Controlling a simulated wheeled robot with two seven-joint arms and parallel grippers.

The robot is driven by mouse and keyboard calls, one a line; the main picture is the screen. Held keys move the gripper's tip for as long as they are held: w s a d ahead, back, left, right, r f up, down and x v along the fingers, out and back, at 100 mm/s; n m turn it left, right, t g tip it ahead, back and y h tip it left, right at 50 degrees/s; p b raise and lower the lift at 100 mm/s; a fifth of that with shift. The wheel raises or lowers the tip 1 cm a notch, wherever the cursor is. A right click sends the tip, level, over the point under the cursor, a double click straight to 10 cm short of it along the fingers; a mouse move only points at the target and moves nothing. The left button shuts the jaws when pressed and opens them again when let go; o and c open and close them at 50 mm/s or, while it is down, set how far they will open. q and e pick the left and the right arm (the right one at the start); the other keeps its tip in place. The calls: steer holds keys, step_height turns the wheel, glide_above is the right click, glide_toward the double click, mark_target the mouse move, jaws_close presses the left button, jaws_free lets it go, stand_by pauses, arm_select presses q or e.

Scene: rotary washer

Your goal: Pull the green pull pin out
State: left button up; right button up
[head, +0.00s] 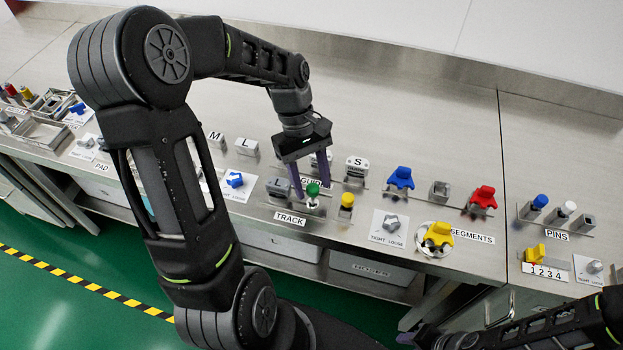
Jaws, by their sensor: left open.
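The green pull pin (313,189) stands upright in the metal track block behind the TRACK label (290,218). My left gripper (310,190) points down at it, with its purple fingers open. One finger shows left of the green knob, and the other is partly hidden behind it. I cannot tell whether either finger touches the pin.
A yellow knob (347,199) stands just right of the green pin. A blue knob (235,179) is on a plate to the left. Blue (400,178), red (484,196) and yellow (438,234) segments stand to the right. The counter behind the fixtures is clear.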

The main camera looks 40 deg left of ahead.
arm_select(q)
steer(key=b+v, duration=0.1)
steer(key=v, duration=0.6)
steer(key=shift+a+r, duration=0.15)
steer(key=shift+r, duration=0.2)
